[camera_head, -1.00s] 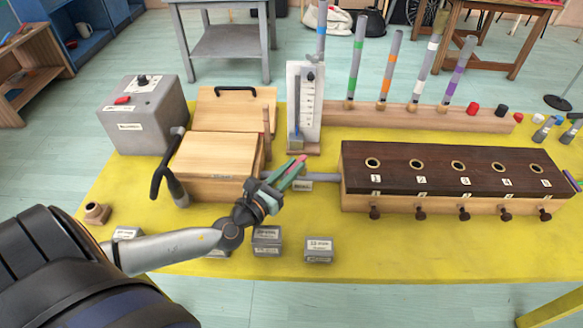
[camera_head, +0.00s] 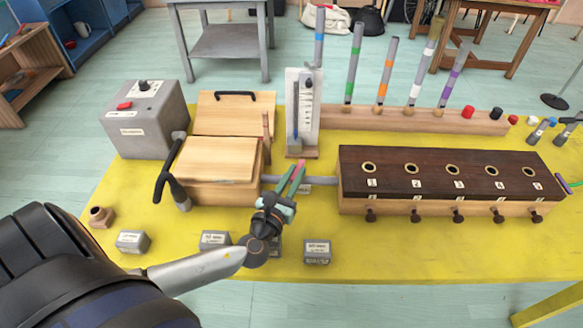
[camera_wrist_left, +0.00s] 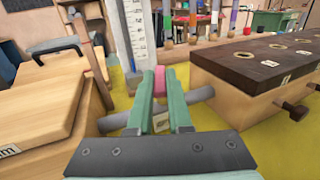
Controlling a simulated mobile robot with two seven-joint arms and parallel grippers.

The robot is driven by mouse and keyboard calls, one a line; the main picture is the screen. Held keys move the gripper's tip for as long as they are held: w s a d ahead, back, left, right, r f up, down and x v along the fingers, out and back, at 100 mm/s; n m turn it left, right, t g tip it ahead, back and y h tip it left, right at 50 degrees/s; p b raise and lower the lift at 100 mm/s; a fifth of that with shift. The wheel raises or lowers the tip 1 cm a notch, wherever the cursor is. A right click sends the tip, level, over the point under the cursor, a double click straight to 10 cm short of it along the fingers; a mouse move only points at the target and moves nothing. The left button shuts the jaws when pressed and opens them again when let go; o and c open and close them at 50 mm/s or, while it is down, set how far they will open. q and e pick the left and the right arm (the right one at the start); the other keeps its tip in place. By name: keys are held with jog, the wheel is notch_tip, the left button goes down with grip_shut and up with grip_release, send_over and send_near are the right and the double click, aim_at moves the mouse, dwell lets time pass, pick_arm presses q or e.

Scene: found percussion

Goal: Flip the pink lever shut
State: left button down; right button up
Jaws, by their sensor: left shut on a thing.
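The pink lever (camera_head: 300,171) stands at the grey pipe (camera_head: 318,181) that runs between the pale wooden box (camera_head: 215,190) and the dark-topped box (camera_head: 445,170). My left gripper (camera_head: 291,180) has its green fingers shut on the lever. In the left wrist view, the pink lever (camera_wrist_left: 159,80) shows between the fingertips (camera_wrist_left: 158,92), just above the grey pipe (camera_wrist_left: 196,95). The fingers hide the lever's lower part, so its joint with the pipe is not visible. My right gripper is in neither view.
A white gauge board (camera_head: 303,105) stands just behind the lever. A grey box with a red switch (camera_head: 145,118) is at the left. Small labelled grey blocks, such as this one (camera_head: 317,251), lie along the front. Yellow tabletop (camera_head: 400,255) is clear at the front right.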

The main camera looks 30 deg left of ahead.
pick_arm(q)
jog(key=shift+w+d+n+g+y+p, duration=0.1)
jog(key=shift+d+n+g+y, duration=0.25)
jog(key=shift+n+y, duration=0.55)
jog(key=shift+w+d+n+g+y+p, duration=0.15)
jog(key=shift+n+g+y, duration=0.35)
jog(key=shift+y, duration=0.6)
jog(key=shift+w+d+n+g+y+p, duration=0.1)
jog(key=shift+d+n+g+y, duration=0.25)
jog(key=shift+n+y, duration=0.55)
jog(key=shift+y, duration=0.4)
jog(key=c, duration=0.8)
grip_release()
jog(key=shift+c, duration=0.2)
jog(key=shift+s, duration=0.1)
